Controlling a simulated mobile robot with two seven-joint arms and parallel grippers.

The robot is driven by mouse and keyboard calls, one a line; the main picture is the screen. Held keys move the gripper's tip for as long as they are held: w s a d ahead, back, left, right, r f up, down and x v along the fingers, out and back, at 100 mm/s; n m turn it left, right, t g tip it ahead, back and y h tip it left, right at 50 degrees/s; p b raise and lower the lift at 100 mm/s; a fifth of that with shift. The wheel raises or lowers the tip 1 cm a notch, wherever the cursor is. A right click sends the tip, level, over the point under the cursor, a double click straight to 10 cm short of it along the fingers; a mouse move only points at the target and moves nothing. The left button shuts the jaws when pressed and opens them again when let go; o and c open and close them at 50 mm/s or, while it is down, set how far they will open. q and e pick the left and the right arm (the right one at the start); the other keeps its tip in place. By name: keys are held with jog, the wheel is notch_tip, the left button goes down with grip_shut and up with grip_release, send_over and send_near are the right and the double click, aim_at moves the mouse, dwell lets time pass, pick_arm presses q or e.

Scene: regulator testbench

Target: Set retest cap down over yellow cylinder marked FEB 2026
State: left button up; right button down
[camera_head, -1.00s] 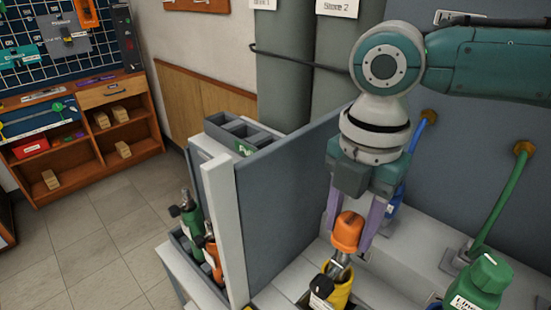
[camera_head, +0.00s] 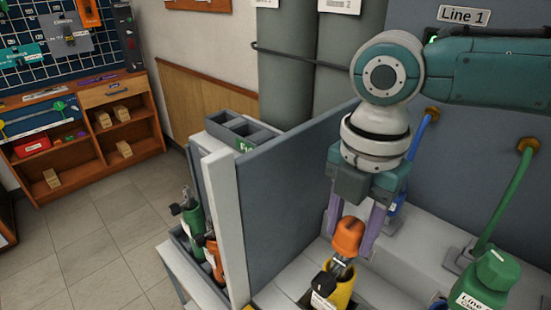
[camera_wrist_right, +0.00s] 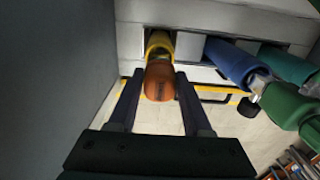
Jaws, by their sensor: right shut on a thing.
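The orange retest cap (camera_head: 348,237) is held upright between the purple fingers of my right gripper (camera_head: 350,240), which is shut on it. The yellow cylinder (camera_head: 344,292) stands below, near the bottom edge of the head view. Its metal neck shows just under the cap, and I cannot tell whether they touch. A black part with a white label (camera_head: 322,296) is at its left; the writing is unreadable. In the right wrist view the cap (camera_wrist_right: 159,83) lies between the fingers, with the yellow cylinder (camera_wrist_right: 160,42) behind it. My left gripper is not in view.
A grey partition (camera_head: 290,195) stands close left of the gripper. A green cylinder (camera_head: 486,280) is at the lower right, with blue (camera_head: 400,195) and green (camera_head: 507,200) hoses behind.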

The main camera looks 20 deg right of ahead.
jog(key=shift+f, duration=0.45)
jog(key=shift+f+b, duration=0.6)
jog(key=shift+c, duration=1.3)
grip_release()
jog(key=shift+r, duration=0.1)
notch_tip(320, 180, up, 10)
jog(key=shift+f+p, duration=0.15)
jog(key=shift+p, duration=0.25)
jog(key=shift+a, duration=0.1)
